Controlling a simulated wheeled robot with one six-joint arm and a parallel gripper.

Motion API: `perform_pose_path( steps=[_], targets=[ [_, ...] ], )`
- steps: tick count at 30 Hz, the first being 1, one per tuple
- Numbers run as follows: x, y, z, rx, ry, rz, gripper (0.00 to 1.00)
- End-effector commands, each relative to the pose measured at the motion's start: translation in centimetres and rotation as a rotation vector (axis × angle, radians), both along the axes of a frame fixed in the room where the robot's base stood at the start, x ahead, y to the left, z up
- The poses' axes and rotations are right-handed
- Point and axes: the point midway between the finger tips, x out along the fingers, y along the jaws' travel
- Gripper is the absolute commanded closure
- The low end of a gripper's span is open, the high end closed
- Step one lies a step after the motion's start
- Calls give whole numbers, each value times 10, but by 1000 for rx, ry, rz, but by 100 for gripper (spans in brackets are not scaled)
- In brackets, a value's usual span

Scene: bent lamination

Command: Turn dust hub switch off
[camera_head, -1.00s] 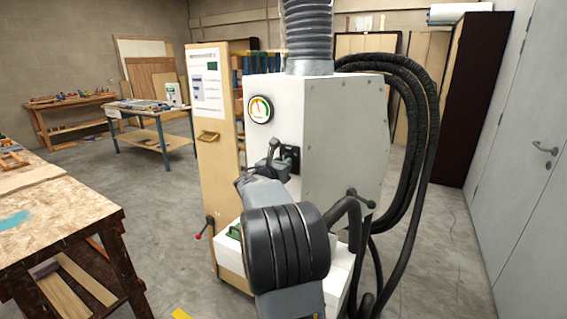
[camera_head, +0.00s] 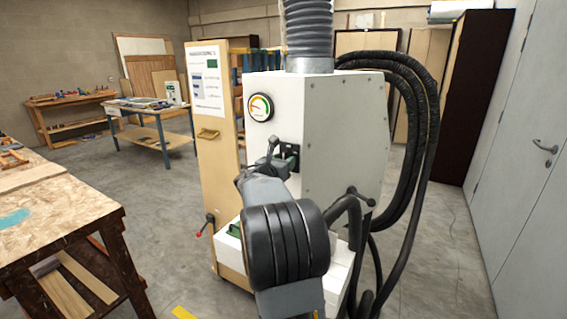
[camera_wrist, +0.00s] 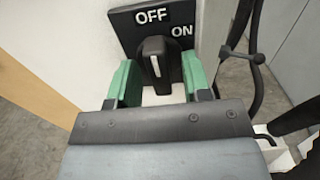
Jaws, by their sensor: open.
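The dust hub (camera_head: 345,130) is a white cabinet with a round gauge on its front. Its switch is a black knob (camera_wrist: 155,58) with a white line, on a black plate (camera_wrist: 125,27) marked OFF above and ON to the upper right. The knob stands nearly upright in the wrist view, its line pointing up toward OFF. My gripper (camera_wrist: 157,62) is open, one green finger on each side of the knob. I cannot tell whether either finger touches it. In the head view my gripper (camera_head: 288,154) is at the plate and my arm partly hides it.
Thick black hoses (camera_head: 425,110) hang at the hub's right. A wooden panel (camera_head: 213,130) with a sheet of paper stands at its left. A workbench (camera_head: 85,220) is at the left front. Grey doors (camera_head: 520,150) line the right side. Open floor lies between bench and hub.

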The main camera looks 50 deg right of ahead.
Motion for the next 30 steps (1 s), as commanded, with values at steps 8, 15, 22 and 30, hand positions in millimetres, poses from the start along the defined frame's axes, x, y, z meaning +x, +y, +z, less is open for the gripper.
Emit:
perform_pose_path(
  steps=[8, 15, 22, 30],
  targets=[
    [-5, 25, 0, -1, -1, 3, 55],
    [-17, 74, 0, -1, -1, 5, 55],
    [-27, 111, 0, 0, -2, 3, 55],
    [-32, 132, 0, 0, 0, 1, 55]
  ],
)
